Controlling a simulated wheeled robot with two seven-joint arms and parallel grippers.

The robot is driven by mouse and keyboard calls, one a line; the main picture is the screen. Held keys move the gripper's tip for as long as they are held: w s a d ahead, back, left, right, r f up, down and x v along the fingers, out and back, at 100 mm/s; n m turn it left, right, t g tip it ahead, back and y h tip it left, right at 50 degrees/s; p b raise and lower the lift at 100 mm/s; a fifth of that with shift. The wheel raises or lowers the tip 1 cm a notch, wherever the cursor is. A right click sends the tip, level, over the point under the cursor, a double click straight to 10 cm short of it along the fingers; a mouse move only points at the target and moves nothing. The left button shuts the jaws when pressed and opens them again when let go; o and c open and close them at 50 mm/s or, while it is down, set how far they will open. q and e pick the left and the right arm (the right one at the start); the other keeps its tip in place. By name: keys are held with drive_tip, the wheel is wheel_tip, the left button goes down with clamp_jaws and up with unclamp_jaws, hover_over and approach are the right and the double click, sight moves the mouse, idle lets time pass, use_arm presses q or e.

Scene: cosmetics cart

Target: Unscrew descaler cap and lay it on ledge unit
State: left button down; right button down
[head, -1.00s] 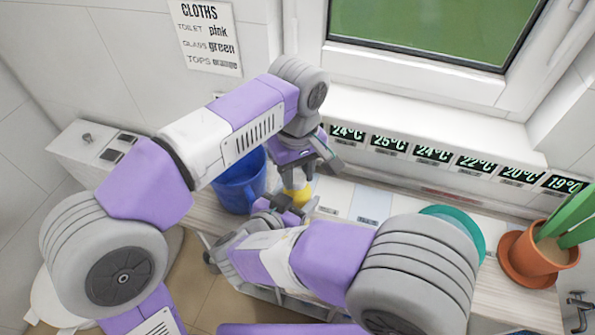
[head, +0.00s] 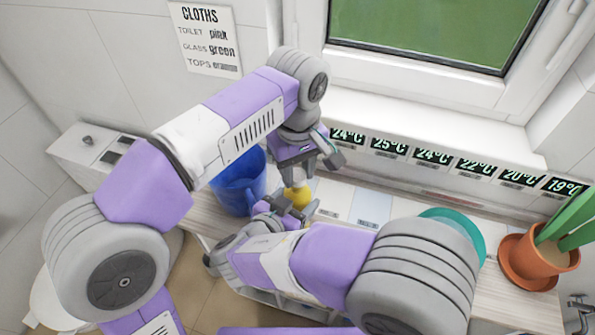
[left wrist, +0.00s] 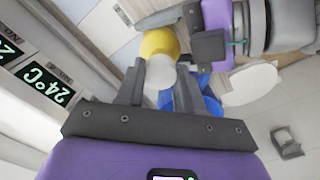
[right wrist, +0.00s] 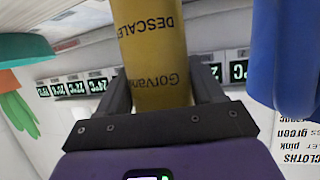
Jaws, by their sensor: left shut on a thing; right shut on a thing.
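The descaler bottle is yellow with black lettering; it shows in the head view (head: 297,195), the left wrist view (left wrist: 157,43) and, close up, the right wrist view (right wrist: 150,45). Its white cap (left wrist: 160,71) faces my left gripper. My left gripper (left wrist: 160,72) is shut on the cap from above; it also shows in the head view (head: 308,168). My right gripper (right wrist: 158,88) is shut on the bottle's body from the side. It is partly hidden behind my forearm in the head view (head: 284,210). Cap and bottle are in line; I cannot tell whether the thread still engages.
A blue bucket (head: 236,183) stands close left of the bottle. A white box unit (head: 90,150) is at far left. A teal round item (head: 462,232) and a potted plant (head: 533,260) are to the right.

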sight(298, 174)
use_arm(q)
drive_tip(key=shift+r, duration=0.2)
drive_tip(key=shift+r, duration=2)
use_arm(e)
drive_tip(key=shift+c, duration=0.3)
unclamp_jaws()
